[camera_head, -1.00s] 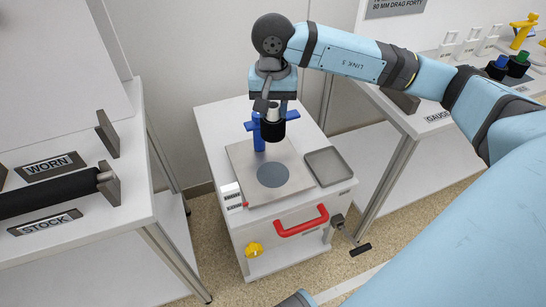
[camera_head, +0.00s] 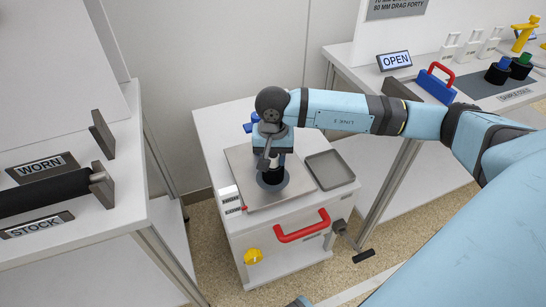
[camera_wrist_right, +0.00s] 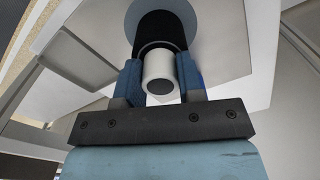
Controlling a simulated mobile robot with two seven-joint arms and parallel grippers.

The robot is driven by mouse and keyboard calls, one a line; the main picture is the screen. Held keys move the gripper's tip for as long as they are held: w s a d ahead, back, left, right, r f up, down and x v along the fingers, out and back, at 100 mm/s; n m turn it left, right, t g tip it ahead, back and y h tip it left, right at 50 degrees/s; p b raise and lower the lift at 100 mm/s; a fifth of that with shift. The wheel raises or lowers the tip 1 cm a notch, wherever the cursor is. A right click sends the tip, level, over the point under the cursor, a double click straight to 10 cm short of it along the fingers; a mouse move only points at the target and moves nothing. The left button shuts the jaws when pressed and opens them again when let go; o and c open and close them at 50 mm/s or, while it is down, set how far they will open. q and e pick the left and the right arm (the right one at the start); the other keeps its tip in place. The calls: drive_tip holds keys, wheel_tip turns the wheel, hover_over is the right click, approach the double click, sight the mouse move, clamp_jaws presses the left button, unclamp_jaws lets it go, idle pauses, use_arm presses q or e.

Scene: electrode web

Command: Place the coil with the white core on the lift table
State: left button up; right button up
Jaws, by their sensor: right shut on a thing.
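The coil (camera_head: 271,181) is black with a white core. My right gripper (camera_head: 271,160) is above it, shut on the white core, which shows between the fingers in the right wrist view (camera_wrist_right: 158,72). The coil is upright over the dark round spot on the grey top plate (camera_head: 240,163) of the lift table (camera_head: 216,126). I cannot tell whether it touches the plate or is just above it. The gripper and arm hide part of the coil and the plate. My left gripper is not in view.
A grey tray (camera_head: 346,181) lies right of the plate. A blue part (camera_head: 248,127) stands behind the arm. A red handle (camera_head: 302,229) and yellow knob (camera_head: 253,256) are on the lift table's front. Benches flank it; the right one holds blue and green cored coils.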

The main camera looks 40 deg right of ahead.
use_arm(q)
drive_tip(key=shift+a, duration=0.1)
use_arm(e)
drive_tip(key=shift+r, duration=0.1)
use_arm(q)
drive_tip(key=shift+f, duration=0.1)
use_arm(e)
drive_tip(key=shift+f, duration=0.2)
drive_tip(key=o, duration=0.9)
drive_tip(key=shift+o, duration=0.7)
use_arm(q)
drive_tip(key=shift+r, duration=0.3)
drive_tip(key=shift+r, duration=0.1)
use_arm(e)
drive_tip(key=shift+r, duration=0.1)
